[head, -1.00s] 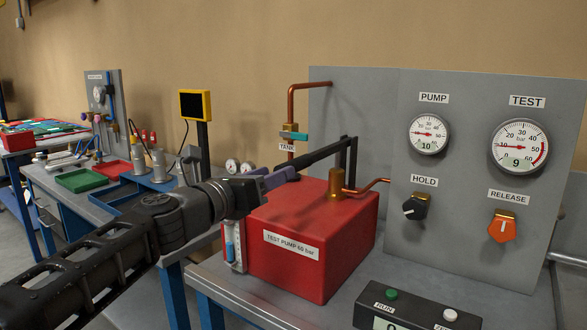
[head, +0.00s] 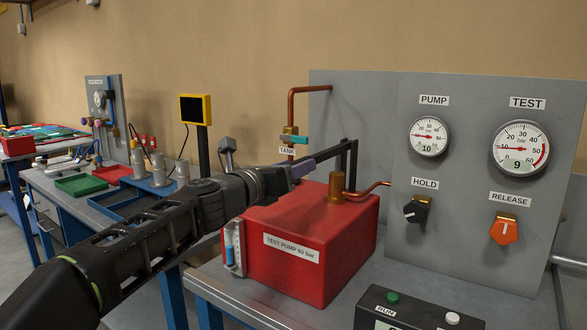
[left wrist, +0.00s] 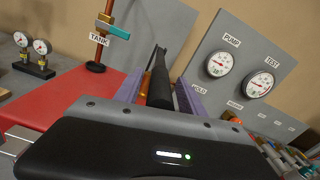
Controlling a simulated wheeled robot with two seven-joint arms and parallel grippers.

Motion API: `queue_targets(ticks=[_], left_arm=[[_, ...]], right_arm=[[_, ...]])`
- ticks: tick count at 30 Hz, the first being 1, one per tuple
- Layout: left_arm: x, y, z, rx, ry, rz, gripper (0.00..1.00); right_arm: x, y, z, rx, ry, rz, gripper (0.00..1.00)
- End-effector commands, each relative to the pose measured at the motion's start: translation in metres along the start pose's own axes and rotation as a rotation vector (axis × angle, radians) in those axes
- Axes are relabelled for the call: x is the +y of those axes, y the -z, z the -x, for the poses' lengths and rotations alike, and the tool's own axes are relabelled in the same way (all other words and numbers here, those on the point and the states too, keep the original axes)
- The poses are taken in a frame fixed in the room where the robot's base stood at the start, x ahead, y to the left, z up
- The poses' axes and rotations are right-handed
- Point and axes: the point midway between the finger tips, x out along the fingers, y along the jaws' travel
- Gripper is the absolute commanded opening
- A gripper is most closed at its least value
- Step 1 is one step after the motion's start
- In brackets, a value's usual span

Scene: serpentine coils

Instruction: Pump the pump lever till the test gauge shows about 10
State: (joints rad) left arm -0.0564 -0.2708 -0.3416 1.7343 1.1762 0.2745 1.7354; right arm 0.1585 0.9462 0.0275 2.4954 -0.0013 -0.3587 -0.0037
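The red test pump (head: 275,255) has a dark pump lever (head: 325,154) running from its upright post down to the left. My left gripper (head: 303,170) is at the lever's free end. In the left wrist view the lever's black handle (left wrist: 159,86) lies between the purple fingers (left wrist: 160,95), which stand apart with gaps beside it. The test gauge (head: 520,148) shows 9 on its display, and the pump gauge (head: 429,137) shows 10. My right gripper is in neither view.
The hold knob (head: 417,209) and orange release knob (head: 504,228) sit on the grey panel (head: 455,260). A black box (head: 415,312) with buttons stands in front. A copper tank pipe (head: 291,105) with a teal valve handle rises behind the pump.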

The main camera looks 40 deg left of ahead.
Motion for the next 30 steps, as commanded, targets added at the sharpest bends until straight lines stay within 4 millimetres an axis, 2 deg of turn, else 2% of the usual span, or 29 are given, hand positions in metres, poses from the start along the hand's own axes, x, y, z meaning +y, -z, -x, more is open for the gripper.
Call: queue_targets(ticks=[2,16,30], left_arm=[[0.0,0.0001,0.0001,0.0,0.0,0.0,0.4],[-0.0001,0.0002,0.0002,0.0,0.0,0.0,0.01],[-0.0001,0.0004,0.0002,0.001,0.0,0.0,0.0]], right_arm=[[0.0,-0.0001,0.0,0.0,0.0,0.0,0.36],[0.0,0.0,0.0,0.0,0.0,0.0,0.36],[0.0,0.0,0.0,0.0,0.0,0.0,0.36]])
